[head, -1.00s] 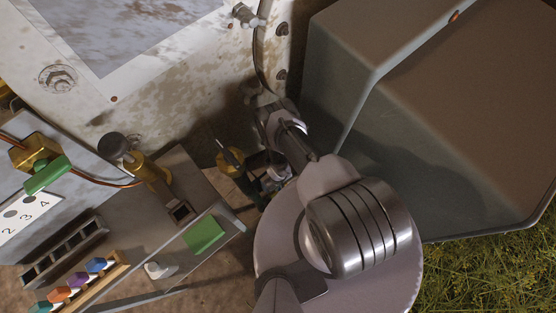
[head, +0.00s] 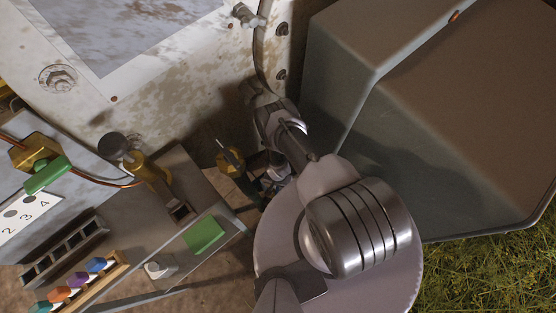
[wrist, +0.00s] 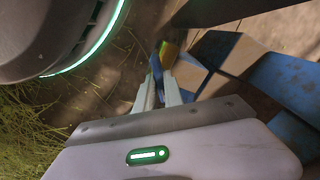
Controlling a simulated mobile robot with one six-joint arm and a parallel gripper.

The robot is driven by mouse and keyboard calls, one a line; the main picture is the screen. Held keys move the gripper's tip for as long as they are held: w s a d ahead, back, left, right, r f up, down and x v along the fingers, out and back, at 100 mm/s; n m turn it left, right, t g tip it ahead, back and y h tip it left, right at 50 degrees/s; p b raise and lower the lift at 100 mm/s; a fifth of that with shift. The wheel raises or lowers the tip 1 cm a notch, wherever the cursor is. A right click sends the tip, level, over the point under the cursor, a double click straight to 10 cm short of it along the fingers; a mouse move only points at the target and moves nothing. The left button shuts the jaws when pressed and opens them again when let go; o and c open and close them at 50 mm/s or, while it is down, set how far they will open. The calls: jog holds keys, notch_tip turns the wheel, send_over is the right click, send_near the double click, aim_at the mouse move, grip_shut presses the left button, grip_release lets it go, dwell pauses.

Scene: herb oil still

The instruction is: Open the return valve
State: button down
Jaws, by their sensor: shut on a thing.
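In the wrist view, my gripper (wrist: 158,93) is shut on a narrow blue lever (wrist: 156,66). A yellow brass body (wrist: 169,53) shows just beyond the lever. In the head view, a brass valve (head: 231,161) with a thin dark-looking lever stands low between the still's wall and the grey bench. My gripper (head: 270,176) is beside it on the right, partly hidden under my own arm, and its fingertips are not clear there. I cannot read from these views how far the valve is turned.
A large grey box (head: 440,110) stands close on the right of my arm. The bench on the left bears a green-handled brass valve (head: 38,155), a green block (head: 204,235) and a rack of coloured pieces (head: 77,287). Grass lies at lower right.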

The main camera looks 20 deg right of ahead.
jog(key=shift+m, duration=1.5)
jog(key=c, duration=1.5)
grip_release()
jog(key=shift+o, duration=0.2)
jog(key=shift+r, duration=0.1)
notch_tip(320, 180, up, 17)
jog(key=p, duration=1.4)
jog(key=shift+p, duration=0.35)
jog(key=shift+r, duration=0.1)
